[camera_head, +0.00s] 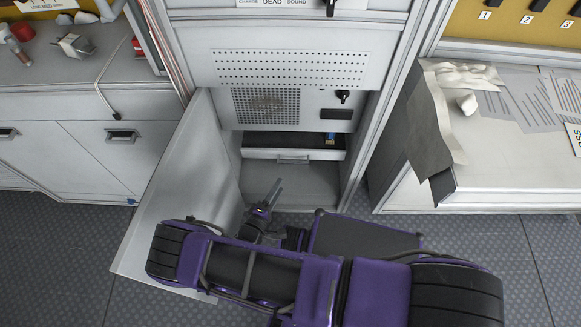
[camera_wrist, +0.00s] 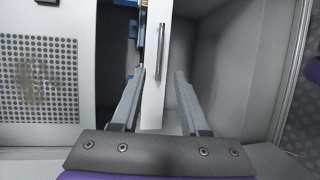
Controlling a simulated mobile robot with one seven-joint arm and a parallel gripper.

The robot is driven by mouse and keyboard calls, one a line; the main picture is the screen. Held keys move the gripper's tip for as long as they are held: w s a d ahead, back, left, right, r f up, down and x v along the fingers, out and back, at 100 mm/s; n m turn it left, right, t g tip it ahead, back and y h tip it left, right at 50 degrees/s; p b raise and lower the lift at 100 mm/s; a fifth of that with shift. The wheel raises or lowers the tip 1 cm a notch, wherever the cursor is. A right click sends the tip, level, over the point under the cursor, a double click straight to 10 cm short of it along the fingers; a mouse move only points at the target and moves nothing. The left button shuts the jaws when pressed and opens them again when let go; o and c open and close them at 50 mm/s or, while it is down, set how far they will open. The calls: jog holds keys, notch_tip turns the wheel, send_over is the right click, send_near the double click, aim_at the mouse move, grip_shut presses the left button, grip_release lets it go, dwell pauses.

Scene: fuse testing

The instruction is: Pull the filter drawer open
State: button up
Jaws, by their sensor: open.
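The filter drawer (camera_head: 262,153) is a white-fronted drawer low in the open grey cabinet, with a dark top above its front. Its slim bar handle (camera_head: 293,160) is centred on the front. In the wrist view the drawer front (camera_wrist: 152,105) stands upright as a narrow white strip, with the grey handle (camera_wrist: 160,52) lined up between my fingers. My gripper (camera_head: 277,188) is open and empty, below and slightly left of the handle in the head view. The fingers (camera_wrist: 159,74) flank the drawer front in the wrist view; I see no contact with the handle.
The cabinet door (camera_head: 180,190) hangs open at the left, close to my arm. A perforated grille (camera_head: 265,106) and a black knob (camera_head: 343,96) sit above the drawer. A blue item (camera_head: 331,138) shows above the drawer's right side. An empty bay (camera_head: 310,182) lies below.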

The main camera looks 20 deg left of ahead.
jog(key=b+x, duration=0.1)
jog(key=x, duration=0.9)
jog(key=shift+w, duration=0.2)
jog(key=shift+f, duration=0.1)
grip_shut()
dwell(0.9)
